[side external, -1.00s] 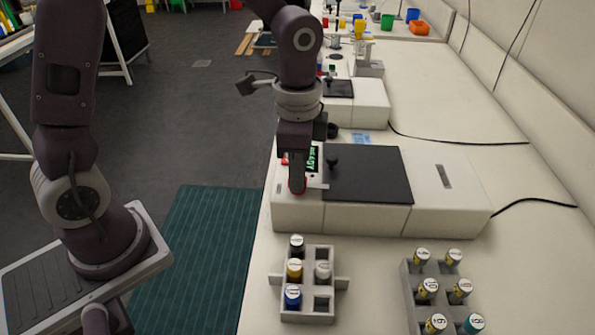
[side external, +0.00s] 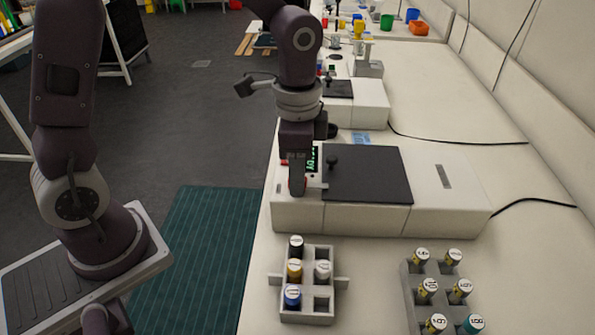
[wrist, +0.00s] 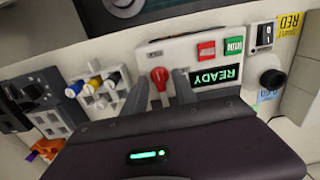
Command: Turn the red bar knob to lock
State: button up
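The red bar knob (wrist: 160,76) shows in the wrist view on the white front panel, its bar roughly upright in the picture. My gripper (wrist: 161,84) is open, with one finger on each side of the knob. Gaps show between the knob and both fingers, so it is not gripped. In the side external view my gripper (side external: 297,188) points down over the left end of the shaker (side external: 370,215) and largely hides the knob. A green READY display (wrist: 215,76) sits beside the knob.
A dark lid (side external: 368,175) covers the shaker. Two vial racks, one at left (side external: 318,253) and one at right (side external: 407,285), stand in front.

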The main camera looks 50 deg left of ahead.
notch_tip(320, 180, up, 7)
jog(key=shift+r, duration=0.1)
dwell(0.3)
jog(key=s+a+r+n+t, duration=0.2)
jog(key=s+a+n, duration=0.1)
jog(key=s, duration=0.5)
jog(key=s+a+r+n+t, duration=0.3)
jog(key=s+n, duration=0.2)
jog(key=s, duration=0.3)
jog(key=shift+a+r+n+t, duration=0.2)
jog(key=shift+a+n+t, duration=0.1)
jog(key=shift+n, duration=0.1)
dwell(0.9)
